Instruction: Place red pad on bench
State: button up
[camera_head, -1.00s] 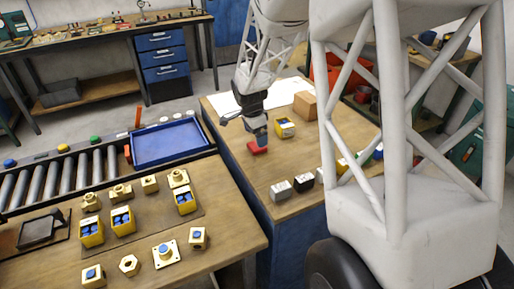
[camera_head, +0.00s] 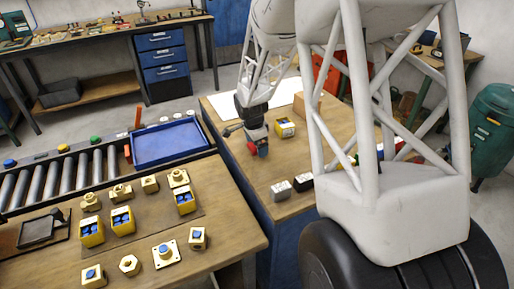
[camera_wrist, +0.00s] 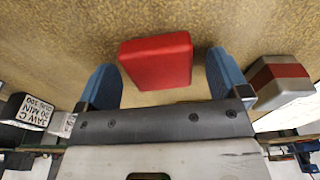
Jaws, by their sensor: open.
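The red pad (camera_head: 251,148) shows as a small red patch at my gripper (camera_head: 258,152), above the wooden bench (camera_head: 292,157) in the head view. In the wrist view the red pad (camera_wrist: 155,62) is a flat block lying close to the bench surface (camera_wrist: 60,40). It sits between and slightly beyond the two blue fingertips of my gripper (camera_wrist: 163,82). The fingers are spread, with a clear gap at the right finger. My gripper hides part of the pad in the head view.
Grey-white blocks (camera_head: 281,190) stand near the bench's front edge. A cardboard box (camera_head: 306,104) and white sheet (camera_head: 283,91) are behind. A blue tray (camera_head: 172,143) lies left. Bare bench lies in front.

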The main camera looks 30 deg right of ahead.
jog(key=shift+c, duration=0.4)
jog(key=c, duration=1)
jog(key=shift+r, duration=0.1)
jog(key=shift+r, duration=0.8)
jog(key=shift+s+r, duration=0.1)
jog(key=shift+r, duration=0.85)
jog(key=s+a, duration=0.1)
jog(key=s, duration=0.4)
jog(key=s+a+r, duration=0.1)
jog(key=s, duration=0.4)
jog(key=s+a, duration=0.2)
jog(key=s, duration=0.3)
jog(key=shift+s+r, duration=0.15)
